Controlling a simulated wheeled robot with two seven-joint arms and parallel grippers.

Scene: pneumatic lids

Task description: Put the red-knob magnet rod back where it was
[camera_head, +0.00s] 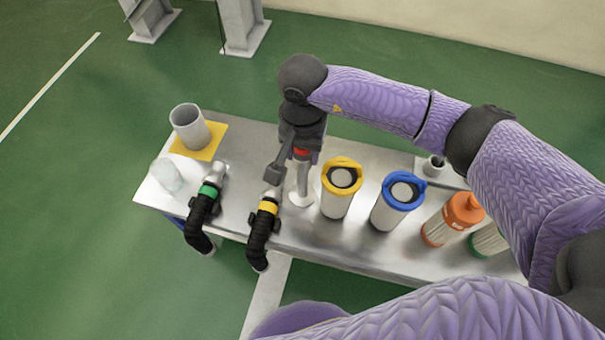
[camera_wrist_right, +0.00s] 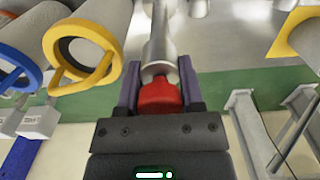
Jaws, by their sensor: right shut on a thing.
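The magnet rod's red knob (camera_head: 301,153) shows under my right gripper (camera_head: 302,150) in the head view. The pale rod (camera_head: 303,178) hangs down, roughly upright, to a whitish disc (camera_head: 300,199) at table level. I cannot tell whether the disc belongs to the rod. In the right wrist view, my right gripper (camera_wrist_right: 159,84) is shut on the red knob (camera_wrist_right: 158,97), and the silver rod (camera_wrist_right: 160,45) runs away from it. A grey socket (camera_head: 433,166) stands on a plate at the table's back right, partly behind my right arm. My left gripper is not in view.
The metal table (camera_head: 240,215) holds a grey cup (camera_head: 188,126) on a yellow mat and a clear cylinder (camera_head: 167,175). Green-banded (camera_head: 204,210) and yellow-banded (camera_head: 263,228) hoses hang over its front. Yellow-ringed (camera_head: 337,200), blue-ringed (camera_head: 392,212) and orange-topped (camera_head: 450,222) canisters stand right of the rod.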

